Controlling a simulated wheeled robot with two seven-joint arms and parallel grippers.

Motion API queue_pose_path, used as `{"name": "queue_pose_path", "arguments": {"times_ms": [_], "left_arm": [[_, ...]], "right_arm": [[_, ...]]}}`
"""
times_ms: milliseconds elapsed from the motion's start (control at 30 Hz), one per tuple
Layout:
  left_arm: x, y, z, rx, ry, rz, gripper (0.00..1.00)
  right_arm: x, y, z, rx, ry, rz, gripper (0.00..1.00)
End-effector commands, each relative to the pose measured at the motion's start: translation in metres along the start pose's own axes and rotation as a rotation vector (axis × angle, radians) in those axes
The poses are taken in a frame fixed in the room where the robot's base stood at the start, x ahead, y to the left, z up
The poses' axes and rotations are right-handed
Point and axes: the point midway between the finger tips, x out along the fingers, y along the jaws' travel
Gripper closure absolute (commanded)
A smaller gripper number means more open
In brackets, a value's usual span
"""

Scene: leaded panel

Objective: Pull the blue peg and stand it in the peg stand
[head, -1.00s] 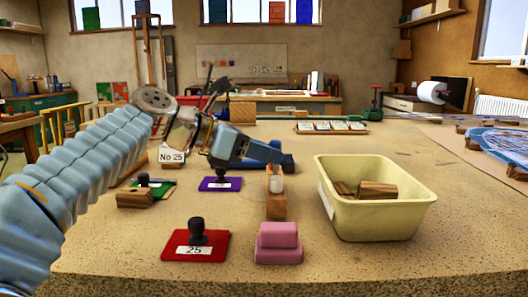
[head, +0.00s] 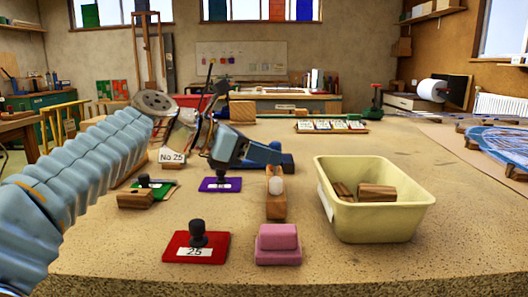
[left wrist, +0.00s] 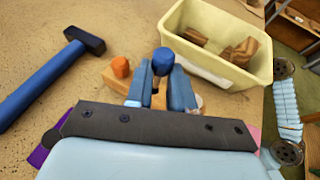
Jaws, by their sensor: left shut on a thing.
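The blue peg (left wrist: 163,59) shows in the left wrist view, its blue top above a brown shaft. My left gripper (left wrist: 161,90) is shut on it, one finger on each side. In the head view my left gripper (head: 262,153) reaches over the far part of a wooden block (head: 276,208), and the blue peg is hidden. This block, perhaps the peg stand, bears a white peg (head: 276,185) at its near end. An orange peg (left wrist: 121,66) stands at its other end. I cannot tell whether the blue peg's lower end is still in the block.
A cream bin (head: 375,222) with wood pieces stands to the right. A hammer with a blue handle (left wrist: 38,88) lies behind the block. A pink block (head: 278,246) and a red plate with a black knob (head: 215,240) lie in front. The table's front right is clear.

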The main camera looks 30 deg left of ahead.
Motion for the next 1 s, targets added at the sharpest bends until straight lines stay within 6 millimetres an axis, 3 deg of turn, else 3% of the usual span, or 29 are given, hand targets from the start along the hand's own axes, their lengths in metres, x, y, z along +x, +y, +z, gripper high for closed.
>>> {"name": "queue_pose_path", "arguments": {"times_ms": [1000], "left_arm": [[-0.0002,-0.0002,0.0001,-0.001,-0.001,0.0,1.0]], "right_arm": [[-0.0075,-0.0029,-0.0001,0.0,0.0,0.0,0.57]]}}
